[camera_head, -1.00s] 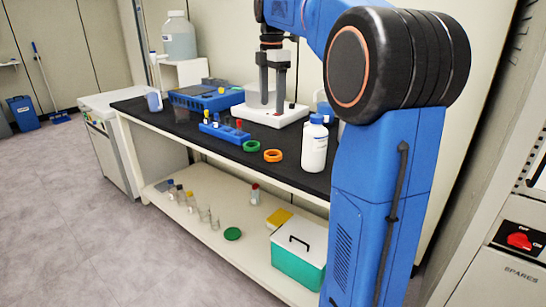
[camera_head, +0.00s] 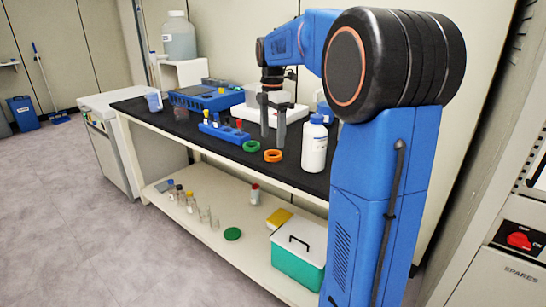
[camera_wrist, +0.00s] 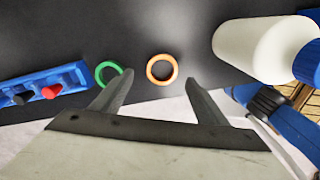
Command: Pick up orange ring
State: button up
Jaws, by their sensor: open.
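The orange ring (camera_head: 273,155) lies flat on the black bench top, beside a green ring (camera_head: 251,146) to its left. In the wrist view the orange ring (camera_wrist: 161,59) shows ahead of the fingertips, between their lines. The green ring (camera_wrist: 109,69) is near the left fingertip there. My gripper (camera_head: 272,138) is open and empty, its fingers pointing down above the bench close to the orange ring. It also shows in the wrist view (camera_wrist: 158,77). I cannot tell the exact height of the fingertips above the bench.
A white bottle with a blue cap (camera_head: 314,145) stands close to the right of the orange ring. A blue rack (camera_head: 224,133) with several coloured items is to the left. A white device (camera_head: 268,105) is behind my gripper. A lower shelf holds a teal box (camera_head: 299,262).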

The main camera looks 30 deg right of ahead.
aim_at(270, 152)
jog(key=shift+s+a+f, duration=0.15)
jog(key=shift+f, duration=1.2)
jog(key=shift+s+a+f, duration=0.1)
jog(key=shift+f, duration=1.25)
jog(key=c, duration=1.1)
